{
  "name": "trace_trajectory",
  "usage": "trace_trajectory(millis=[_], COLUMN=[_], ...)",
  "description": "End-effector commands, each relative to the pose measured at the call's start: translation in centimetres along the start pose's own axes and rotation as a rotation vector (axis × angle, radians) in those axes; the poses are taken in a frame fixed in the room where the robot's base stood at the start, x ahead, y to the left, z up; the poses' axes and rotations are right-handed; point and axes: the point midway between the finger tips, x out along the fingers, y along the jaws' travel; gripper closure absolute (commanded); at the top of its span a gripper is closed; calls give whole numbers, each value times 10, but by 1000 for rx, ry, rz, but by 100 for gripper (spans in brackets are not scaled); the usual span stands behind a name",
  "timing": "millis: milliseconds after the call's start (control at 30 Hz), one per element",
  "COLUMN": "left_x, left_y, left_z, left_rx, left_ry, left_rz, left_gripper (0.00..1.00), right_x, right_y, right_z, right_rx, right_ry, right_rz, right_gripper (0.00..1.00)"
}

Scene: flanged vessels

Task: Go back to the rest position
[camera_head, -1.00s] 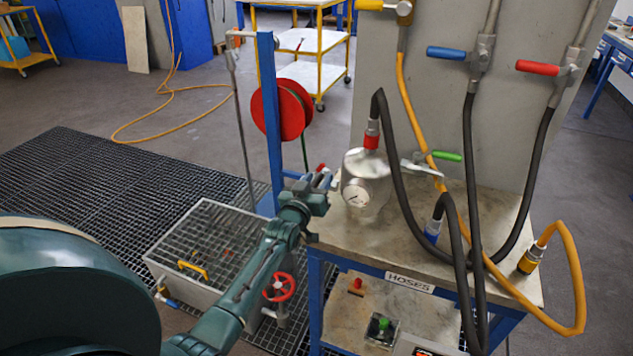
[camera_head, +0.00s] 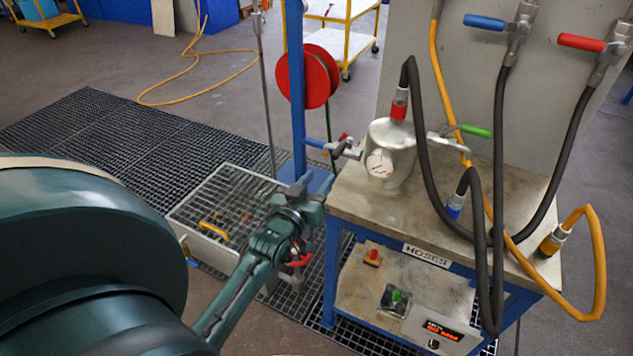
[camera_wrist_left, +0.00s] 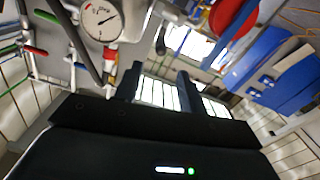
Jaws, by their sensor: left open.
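My left gripper (camera_head: 314,186) is open and empty in the head view, in front of the blue post and left of the hose table's corner. In the left wrist view its two dark fingers (camera_wrist_left: 158,84) stand apart with nothing between them. The silver vessel (camera_head: 392,160) with a round gauge stands on the table top, right of the gripper and apart from it. The gauge (camera_wrist_left: 102,20) also shows in the left wrist view. My right gripper is not in view.
The table marked HOSES (camera_head: 350,203) carries black and orange hoses with couplings. A blue post (camera_head: 296,90) with a red reel (camera_head: 318,78) stands behind the gripper. A grated box (camera_head: 215,205) with a yellow handle is at lower left. Open floor grating (camera_head: 90,130) lies beyond.

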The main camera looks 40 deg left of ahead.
Motion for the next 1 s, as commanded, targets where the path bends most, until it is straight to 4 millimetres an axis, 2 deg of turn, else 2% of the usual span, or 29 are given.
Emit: trace_trajectory(millis=[467,567,667,733,900,1000], left_x=[0,-6,-27,-53,-135,-177], left_y=[0,4,21,40,89,110], left_z=[0,6,31,57,115,135], left_rx=[0,11,55,102,207,247], left_ry=[0,-21,-106,-198,-433,-537], left_rz=[0,10,50,98,233,300], left_gripper=[60,60,60,60,60,60], right_x=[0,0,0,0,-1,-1], right_y=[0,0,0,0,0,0], right_z=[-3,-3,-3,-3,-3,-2], right_rx=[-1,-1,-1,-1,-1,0], right_ry=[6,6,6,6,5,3], right_rz=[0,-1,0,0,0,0], right_gripper=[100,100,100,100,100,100])
